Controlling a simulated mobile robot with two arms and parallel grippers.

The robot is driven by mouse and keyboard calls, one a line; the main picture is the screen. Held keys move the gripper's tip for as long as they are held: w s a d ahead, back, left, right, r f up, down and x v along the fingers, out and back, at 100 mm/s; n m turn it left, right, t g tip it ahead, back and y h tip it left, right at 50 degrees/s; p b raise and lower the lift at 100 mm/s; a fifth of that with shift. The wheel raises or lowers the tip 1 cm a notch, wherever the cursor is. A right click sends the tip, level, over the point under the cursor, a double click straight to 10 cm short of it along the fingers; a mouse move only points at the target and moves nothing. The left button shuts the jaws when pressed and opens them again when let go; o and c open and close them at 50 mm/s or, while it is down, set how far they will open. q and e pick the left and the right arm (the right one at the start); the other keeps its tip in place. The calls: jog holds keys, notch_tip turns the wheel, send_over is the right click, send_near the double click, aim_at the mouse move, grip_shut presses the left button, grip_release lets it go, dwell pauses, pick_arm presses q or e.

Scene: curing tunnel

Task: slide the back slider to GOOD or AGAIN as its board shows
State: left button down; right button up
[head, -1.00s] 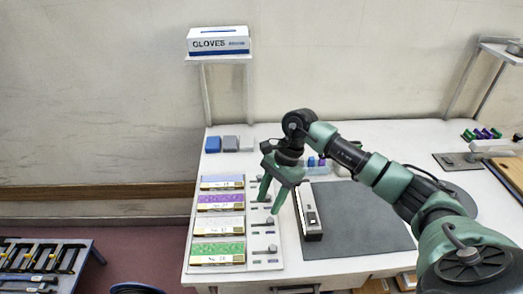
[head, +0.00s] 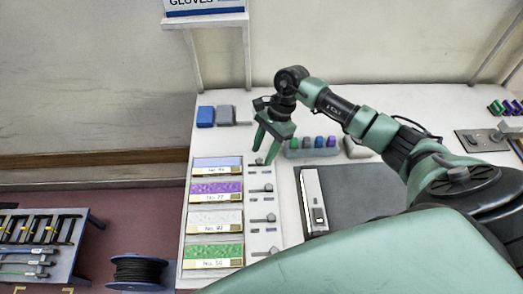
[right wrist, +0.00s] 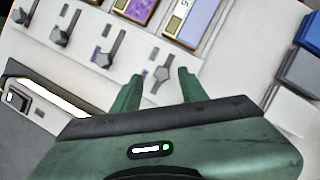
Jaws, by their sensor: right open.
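The back board (head: 218,163) is pale blue, with a gold label strip too small to read; whether it shows GOOD or AGAIN cannot be told. Its blue face also shows in the right wrist view (right wrist: 196,20). The back slider (head: 259,162) is a small grey lever on the pale panel right of the board. My right gripper (head: 264,157) is open above it. In the right wrist view the slider (right wrist: 162,73) appears between the open fingertips (right wrist: 161,77), with no clear contact. My left gripper is out of view.
Purple (head: 217,190), white (head: 215,220) and green (head: 213,255) boards with their own grey sliders line up in front. A white-sided device (head: 313,200) lies on the dark mat (head: 350,185) to the right. Blue and grey blocks (head: 205,116) stand behind.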

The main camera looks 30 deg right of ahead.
aim_at(259, 163)
jog(key=shift+x, duration=0.95)
jog(key=shift+w+f, duration=0.15)
jog(key=shift+f, duration=0.1)
grip_shut()
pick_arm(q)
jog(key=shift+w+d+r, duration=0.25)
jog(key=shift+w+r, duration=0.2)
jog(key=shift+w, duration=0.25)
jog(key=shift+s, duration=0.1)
